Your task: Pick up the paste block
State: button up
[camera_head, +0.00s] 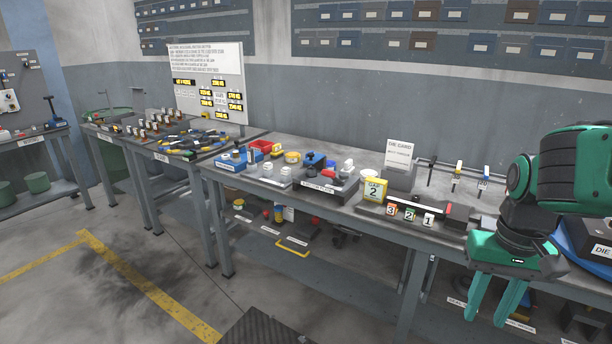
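No block in view carries a readable "paste" label, so I cannot tell which one is the paste block. Candidates on the middle workbench (330,208) are a yellow block marked 2 (374,189), small white blocks on a grey base (284,171), and a small white piece (348,166) by the dark fixture. My green gripper (489,312) hangs at the lower right, in front of the bench. Its two fingers point down, apart, with nothing between them. It is well to the right of these pieces.
Number tiles 3, 2, 1 (409,215) sit along the bench front. A sign (398,158) stands behind them. A red bin (262,146) and blue tray (231,165) are at the bench's left. A lower shelf holds more parts. Floor at left is open, with yellow lines (140,280).

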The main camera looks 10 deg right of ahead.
aim_at(348, 167)
jog(key=u, duration=1.15)
jog(key=i, duration=2.6)
jog(key=z, duration=2.65)
jog(key=i, duration=0.45)
jog(key=z, duration=0.1)
